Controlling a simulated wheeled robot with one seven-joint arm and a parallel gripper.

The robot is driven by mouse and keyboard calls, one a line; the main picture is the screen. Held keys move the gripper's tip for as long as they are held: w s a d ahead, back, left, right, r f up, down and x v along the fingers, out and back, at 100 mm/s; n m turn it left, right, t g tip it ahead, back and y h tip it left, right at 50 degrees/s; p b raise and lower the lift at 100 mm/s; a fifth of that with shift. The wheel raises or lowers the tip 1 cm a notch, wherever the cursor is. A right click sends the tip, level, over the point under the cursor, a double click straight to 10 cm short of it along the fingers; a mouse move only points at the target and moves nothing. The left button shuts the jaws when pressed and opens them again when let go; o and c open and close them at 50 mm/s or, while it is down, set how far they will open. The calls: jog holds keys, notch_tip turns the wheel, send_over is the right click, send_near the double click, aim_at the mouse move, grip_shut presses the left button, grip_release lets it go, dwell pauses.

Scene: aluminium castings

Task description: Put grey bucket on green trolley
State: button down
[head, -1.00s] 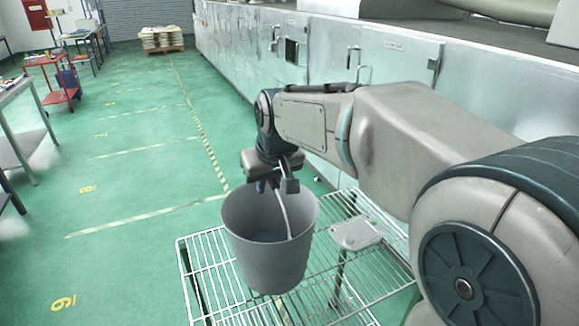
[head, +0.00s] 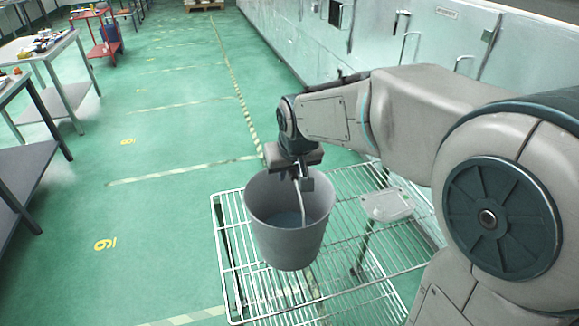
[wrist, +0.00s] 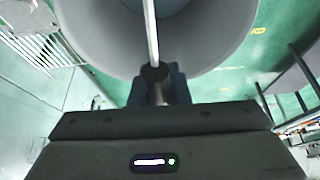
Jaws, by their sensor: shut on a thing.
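The grey bucket (head: 290,243) hangs upright in the head view, with its open top facing up. Its thin pale handle (head: 303,205) rises to my gripper (head: 301,178), which is shut on it above the bucket. In the wrist view, my gripper (wrist: 158,82) holds the handle (wrist: 151,35), and part of the bucket (wrist: 100,40) fills the top. The bucket overlaps a wire rack in the head view; a gap between them is hard to judge. I cannot make out a green trolley in these views.
The wire rack (head: 232,255) lies below and around the bucket, with a small pale tray (head: 388,205) on it. Long metal cabinets (head: 385,40) line the right. Grey tables (head: 30,47) and a red trolley (head: 88,14) stand at left. Green floor between is clear.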

jog(key=c, duration=1.8)
grip_release()
jog(key=shift+f, duration=0.15)
jog(key=o, duration=0.4)
jog(key=shift+o, duration=0.2)
jog(key=b+v, duration=0.1)
jog(key=v, duration=1)
jog(key=shift+s+r+b, duration=0.1)
jog(key=shift+r+b, duration=0.2)
jog(key=shift+s+d+r, duration=0.1)
jog(key=shift+s+r, duration=0.05)
jog(key=shift+r, duration=0.05)
jog(key=s+d+f+m+g+h, duration=0.1)
jog(key=s+d+f+m, duration=0.2)
jog(key=s+d+f, duration=0.9)
jog(key=s+f, duration=0.1)
jog(key=s, duration=0.2)
jog(key=shift+d+f, duration=0.15)
jog(key=shift+d, duration=0.25)
